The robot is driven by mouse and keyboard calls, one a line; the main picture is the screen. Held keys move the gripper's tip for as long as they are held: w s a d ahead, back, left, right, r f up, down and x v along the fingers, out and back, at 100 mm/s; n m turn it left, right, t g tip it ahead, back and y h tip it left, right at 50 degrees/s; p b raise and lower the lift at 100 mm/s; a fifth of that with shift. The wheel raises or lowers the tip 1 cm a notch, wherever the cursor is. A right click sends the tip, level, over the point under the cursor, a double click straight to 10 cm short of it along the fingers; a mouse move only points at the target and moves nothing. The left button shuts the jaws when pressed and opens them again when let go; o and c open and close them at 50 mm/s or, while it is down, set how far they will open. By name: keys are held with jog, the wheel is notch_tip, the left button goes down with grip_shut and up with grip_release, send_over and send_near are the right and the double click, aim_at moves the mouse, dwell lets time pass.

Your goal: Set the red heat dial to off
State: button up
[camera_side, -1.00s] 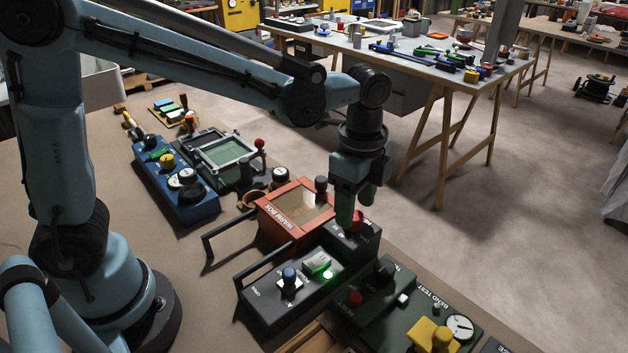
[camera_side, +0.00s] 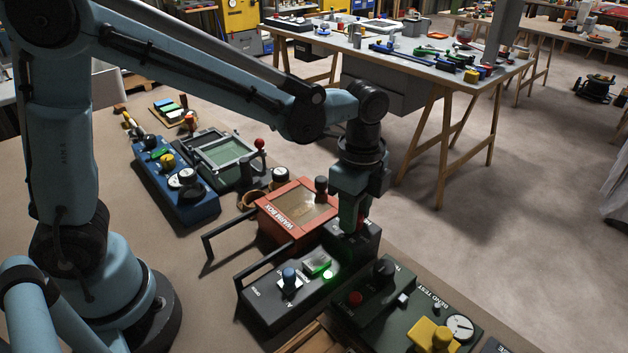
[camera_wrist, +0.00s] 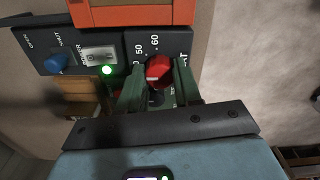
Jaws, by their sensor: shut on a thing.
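The red heat dial (camera_wrist: 159,71) sits on the dark control panel (camera_wrist: 118,52), beside printed numbers 50 and 60. In the side view it is mostly hidden behind my gripper. My gripper (camera_side: 350,224) points down at the panel's far end. In the wrist view its two green fingers (camera_wrist: 158,84) are shut on the red dial, one on each side. The dial's pointer and the off mark cannot be made out. A blue knob (camera_side: 290,277) and a lit green lamp (camera_side: 327,275) are on the same panel; the wrist view shows both.
The orange-red warm box (camera_side: 298,208) stands right behind the panel. A black handle bar (camera_side: 272,264) rises along the panel's left. The bend test unit (camera_side: 440,325), with a dark knob and yellow part, is at the right.

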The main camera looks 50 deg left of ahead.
jog(key=n, duration=0.3)
jog(key=shift+n, duration=0.4)
jog(key=n, duration=0.4)
jog(key=shift+n, duration=0.3)
jog(key=n, duration=0.3)
jog(key=shift+n, duration=2.2)
jog(key=o, duration=1)
jog(key=shift+o, duration=0.2)
jog(key=shift+r, duration=0.1)
notch_tip(320, 180, up, 12)
